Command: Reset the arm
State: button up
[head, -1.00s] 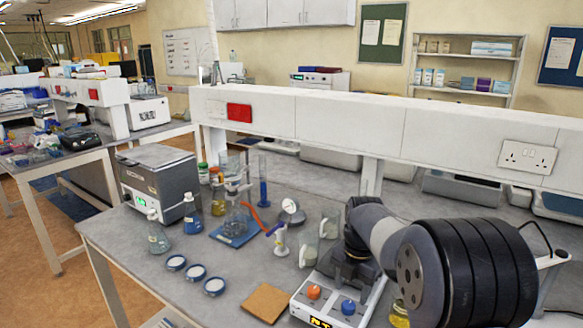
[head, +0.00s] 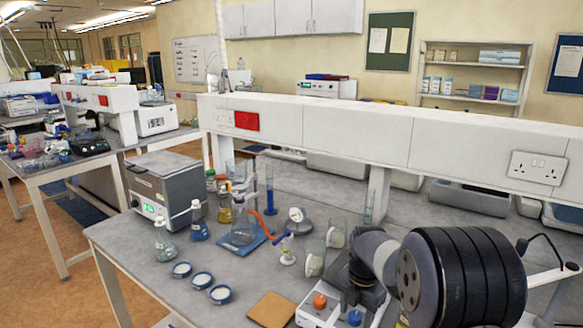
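My arm reaches in from the right edge of the head view, with a large black ringed joint and a grey link. My gripper (head: 362,291) is the dark part at the end of that link. It is over or just behind the white hotplate unit (head: 318,316) with an orange and a blue knob. The link and the angle hide its fingertips, so I cannot tell whether it is open or shut. I see nothing clearly held in it.
A grey water bath (head: 165,187), reagent bottles (head: 198,222), a flask on a blue stand (head: 243,235), three dishes (head: 201,280) and a brown board (head: 271,309) are on the bench. Glass jars (head: 315,263) stand close left of my gripper. A white shelf beam (head: 355,128) runs behind.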

notch_tip(320, 180, up, 11)
notch_tip(320, 180, down, 10)
jog(key=shift+s+f, duration=0.1)
jog(key=shift+f, duration=0.5)
jog(key=m, duration=1.9)
jog(key=shift+a+h, duration=0.1)
jog(key=shift+h, duration=0.2)
jog(key=m, duration=0.5)
jog(key=shift+r, duration=0.15)
